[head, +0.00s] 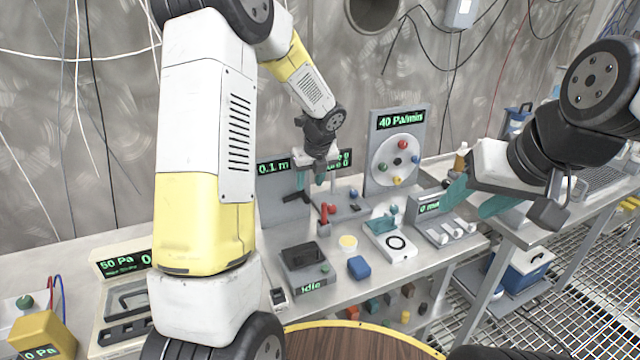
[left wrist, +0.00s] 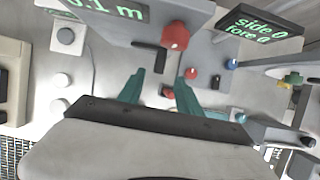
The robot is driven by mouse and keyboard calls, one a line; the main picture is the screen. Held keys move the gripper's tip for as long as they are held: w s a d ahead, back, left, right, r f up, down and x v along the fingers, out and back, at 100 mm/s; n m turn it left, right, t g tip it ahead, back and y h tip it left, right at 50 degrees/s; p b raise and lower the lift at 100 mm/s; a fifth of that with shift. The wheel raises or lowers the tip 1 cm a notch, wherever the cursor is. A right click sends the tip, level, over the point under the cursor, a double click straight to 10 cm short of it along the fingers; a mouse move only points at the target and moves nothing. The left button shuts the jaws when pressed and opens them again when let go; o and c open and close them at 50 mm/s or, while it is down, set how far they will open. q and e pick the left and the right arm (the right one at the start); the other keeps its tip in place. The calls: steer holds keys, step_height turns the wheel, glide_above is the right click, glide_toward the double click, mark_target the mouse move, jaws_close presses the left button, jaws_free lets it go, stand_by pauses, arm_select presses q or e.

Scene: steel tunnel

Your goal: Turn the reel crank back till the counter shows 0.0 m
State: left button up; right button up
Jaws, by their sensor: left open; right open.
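The counter (head: 273,168) reads 0.1 m in the head view; its reading also shows at the top of the left wrist view (left wrist: 100,10). A dark crank-like handle (head: 295,197) sticks out below the counter, and a dark bent bar shows in the left wrist view (left wrist: 150,57). I cannot tell for sure which part is the reel crank. My left gripper (head: 311,180) is open above the bench beside the counter panel. Its teal fingers (left wrist: 160,84) are apart with nothing held. My right gripper (head: 478,198) is open and empty at the right, above the bench.
A red lever (head: 327,212) and a blue knob (head: 353,192) stand close to my left gripper. A dial board (head: 397,115) reading 40 Pa/min stands behind. A grey box marked idle (head: 304,255), a blue block (head: 359,267) and a white device (head: 391,248) occupy the bench front.

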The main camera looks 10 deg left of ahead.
mark_target(307, 197)
arm_select(q)
steer(key=x, duration=0.7)
steer(key=shift+s, duration=0.1)
jaws_close()
